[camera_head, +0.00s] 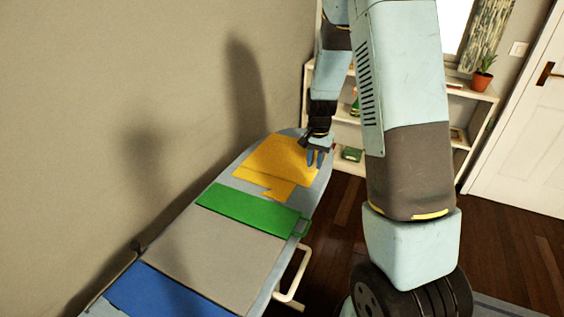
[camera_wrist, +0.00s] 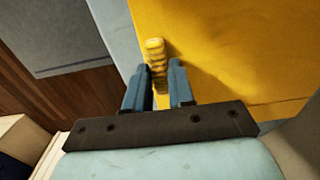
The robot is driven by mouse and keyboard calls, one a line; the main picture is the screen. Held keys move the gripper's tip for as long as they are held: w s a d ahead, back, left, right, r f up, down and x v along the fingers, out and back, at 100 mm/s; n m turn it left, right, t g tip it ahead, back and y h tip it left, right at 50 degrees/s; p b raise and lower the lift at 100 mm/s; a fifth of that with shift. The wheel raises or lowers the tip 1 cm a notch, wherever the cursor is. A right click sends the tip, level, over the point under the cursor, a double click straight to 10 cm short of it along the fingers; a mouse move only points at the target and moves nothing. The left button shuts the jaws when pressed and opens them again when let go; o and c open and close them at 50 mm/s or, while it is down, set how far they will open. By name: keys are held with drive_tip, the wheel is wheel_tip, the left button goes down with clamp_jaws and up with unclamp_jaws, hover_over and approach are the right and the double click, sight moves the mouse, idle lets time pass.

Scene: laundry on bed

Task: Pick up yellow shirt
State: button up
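The yellow shirt (camera_head: 270,158) lies spread flat at the far end of the narrow grey bed (camera_head: 316,196). It fills much of the wrist view (camera_wrist: 240,45). My gripper (camera_head: 317,160) points down at the shirt's right edge. In the wrist view my gripper (camera_wrist: 163,72) has its two blue fingers on either side of a raised, wrinkled yellow fold. The fold fills the narrow gap between the fingers, so they look shut on it. The rest of the shirt still lies on the bed.
A green cloth (camera_head: 243,210), a grey cloth (camera_head: 205,255) and a blue cloth (camera_head: 150,292) lie nearer along the bed. A white rail (camera_head: 295,278) stands at its right side. White shelves (camera_head: 345,110) stand behind my arm. The wall is close on the left.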

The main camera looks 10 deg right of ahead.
clamp_jaws()
drive_tip(key=shift+r, duration=0.1)
